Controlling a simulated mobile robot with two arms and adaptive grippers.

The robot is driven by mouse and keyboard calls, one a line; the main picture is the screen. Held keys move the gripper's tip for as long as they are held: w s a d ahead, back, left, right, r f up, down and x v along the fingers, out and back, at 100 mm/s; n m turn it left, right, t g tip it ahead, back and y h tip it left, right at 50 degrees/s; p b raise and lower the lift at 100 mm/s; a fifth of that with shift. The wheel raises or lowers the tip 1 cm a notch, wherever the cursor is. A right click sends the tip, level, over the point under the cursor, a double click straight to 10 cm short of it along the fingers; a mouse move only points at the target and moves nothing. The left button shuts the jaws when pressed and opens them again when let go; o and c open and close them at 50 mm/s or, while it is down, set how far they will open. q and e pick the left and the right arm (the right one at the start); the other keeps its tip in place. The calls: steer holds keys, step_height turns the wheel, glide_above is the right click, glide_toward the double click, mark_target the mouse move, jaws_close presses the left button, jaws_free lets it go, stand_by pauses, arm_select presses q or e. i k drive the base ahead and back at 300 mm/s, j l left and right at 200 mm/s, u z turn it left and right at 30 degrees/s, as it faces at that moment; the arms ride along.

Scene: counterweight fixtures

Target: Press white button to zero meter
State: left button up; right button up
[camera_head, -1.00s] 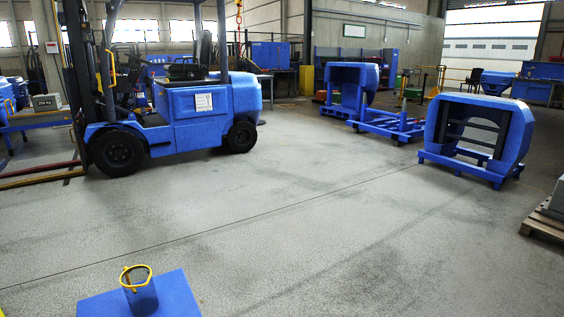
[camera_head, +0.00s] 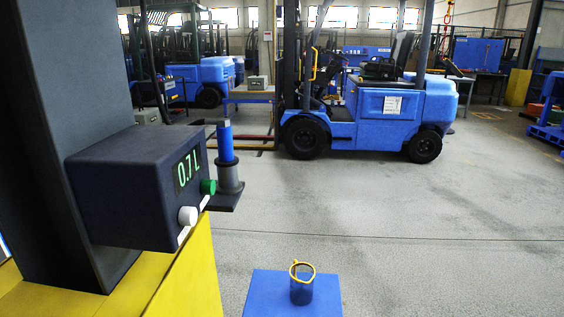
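The meter (camera_head: 120,185) is a dark box on a dark column at the left of the head view. Its green display (camera_head: 188,168) reads 0.7 L. The white button (camera_head: 187,216) sticks out from the lower front of the box. A green button (camera_head: 208,187) sits just right of and above it. Neither of my grippers is in view.
A yellow base (camera_head: 190,275) stands under the meter. A blue cylinder on a dark holder (camera_head: 229,175) stands beside it. A blue forklift (camera_head: 380,115) stands behind. Open floor lies at the right.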

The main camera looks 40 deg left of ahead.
mark_target(188, 216)
steer(key=u, duration=1.9)
